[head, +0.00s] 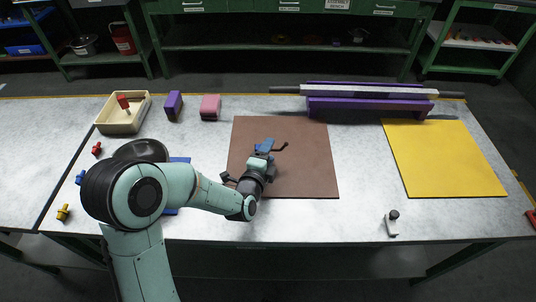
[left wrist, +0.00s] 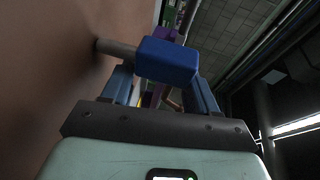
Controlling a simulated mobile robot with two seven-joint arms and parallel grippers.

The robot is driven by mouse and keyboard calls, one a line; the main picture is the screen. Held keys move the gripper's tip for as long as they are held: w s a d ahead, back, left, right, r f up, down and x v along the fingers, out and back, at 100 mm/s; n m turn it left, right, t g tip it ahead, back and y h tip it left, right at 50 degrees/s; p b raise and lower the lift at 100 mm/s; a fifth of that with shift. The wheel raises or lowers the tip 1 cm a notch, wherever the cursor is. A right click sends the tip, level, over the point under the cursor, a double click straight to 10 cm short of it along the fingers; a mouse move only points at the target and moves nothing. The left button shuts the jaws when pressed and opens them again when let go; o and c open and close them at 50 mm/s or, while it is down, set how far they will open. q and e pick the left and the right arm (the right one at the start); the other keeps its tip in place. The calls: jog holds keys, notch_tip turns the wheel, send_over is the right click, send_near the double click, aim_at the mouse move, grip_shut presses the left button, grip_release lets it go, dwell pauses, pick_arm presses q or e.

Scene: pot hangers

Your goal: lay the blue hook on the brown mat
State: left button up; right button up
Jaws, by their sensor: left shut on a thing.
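The blue hook (head: 266,145) has a blue block with a dark rod. It is at my left gripper (head: 264,156), over the middle of the brown mat (head: 303,165). In the left wrist view the blue block (left wrist: 168,60) sits between the tips of my left gripper (left wrist: 163,80), which is shut on it. A grey rod runs from the block to the brown surface at the left and seems to reach it. Whether the hook rests on the mat I cannot tell. My right gripper is not in view.
A yellow mat (head: 445,160) lies at the right, with a purple rack holding a bar (head: 365,92) behind it. A cream bin (head: 123,127), a purple block (head: 173,105) and a pink block (head: 210,107) stand at the back left. A small grey-black item (head: 391,223) stands at the front right.

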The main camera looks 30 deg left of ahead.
pick_arm(q)
jog(key=shift+f, duration=0.15)
jog(key=o, duration=1.1)
